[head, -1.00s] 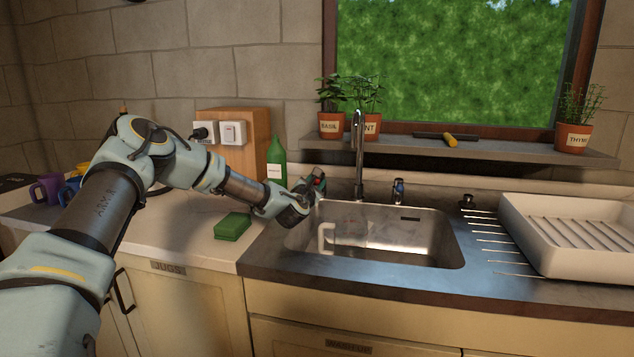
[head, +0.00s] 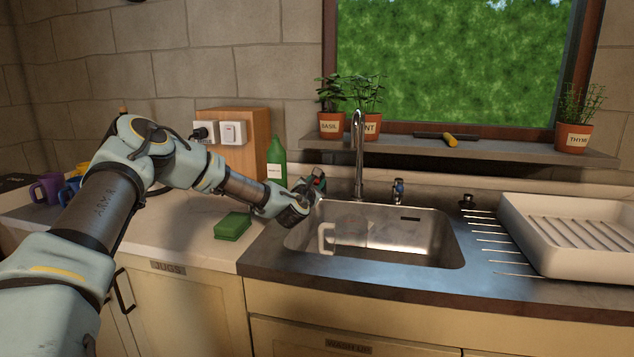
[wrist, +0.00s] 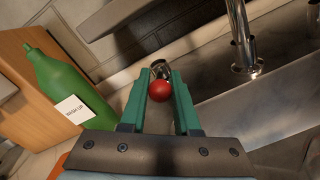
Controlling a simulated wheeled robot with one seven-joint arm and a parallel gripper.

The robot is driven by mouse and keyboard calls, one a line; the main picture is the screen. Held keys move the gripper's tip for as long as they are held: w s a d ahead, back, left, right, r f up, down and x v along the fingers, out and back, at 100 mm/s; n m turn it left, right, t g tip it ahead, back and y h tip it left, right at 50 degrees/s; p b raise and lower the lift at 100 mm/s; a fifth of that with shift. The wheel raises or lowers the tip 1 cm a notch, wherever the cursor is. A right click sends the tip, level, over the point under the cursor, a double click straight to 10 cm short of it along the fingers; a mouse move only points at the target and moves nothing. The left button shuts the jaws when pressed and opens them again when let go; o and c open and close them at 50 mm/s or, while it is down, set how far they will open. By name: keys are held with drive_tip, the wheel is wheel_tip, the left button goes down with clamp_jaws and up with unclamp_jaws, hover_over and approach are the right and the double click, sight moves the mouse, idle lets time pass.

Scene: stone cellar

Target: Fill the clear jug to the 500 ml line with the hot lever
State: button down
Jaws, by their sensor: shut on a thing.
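The clear jug (head: 350,233) stands in the sink (head: 420,235) below the spout, its pale handle to the left. Its measuring lines and water level are too small to read. The hot lever (wrist: 159,91) shows as a red ball-shaped knob in the wrist view. My gripper (head: 317,184) is at the left of the tap; in the wrist view its green fingers (wrist: 160,80) are shut on the hot lever, one on each side. The tap spout (head: 358,150) arches over the sink. I cannot tell whether water runs from it.
The other tap lever (head: 398,188) stands right of the spout. A green bottle (head: 276,163) is close behind my gripper. A green sponge (head: 233,226) lies on the left counter, and a white dish rack (head: 570,240) is at right. Potted herbs (head: 574,136) line the sill.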

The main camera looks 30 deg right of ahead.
idle(0.4)
drive_tip(key=shift+w+a+f+g+h+b, duration=0.2)
drive_tip(key=shift+g+h+b, duration=0.15)
drive_tip(key=shift+b, duration=0.6)
drive_tip(key=m+g+b, duration=0.1)
drive_tip(key=m+g+h+b, duration=0.1)
drive_tip(key=b, duration=0.1)
drive_tip(key=m+g+h+b, duration=0.1)
drive_tip(key=b, duration=0.1)
drive_tip(key=shift+w+a+r, duration=0.25)
drive_tip(key=shift+w, duration=0.05)
drive_tip(key=c, duration=0.7)
unclamp_jaws()
drive_tip(key=shift+o, duration=0.2)
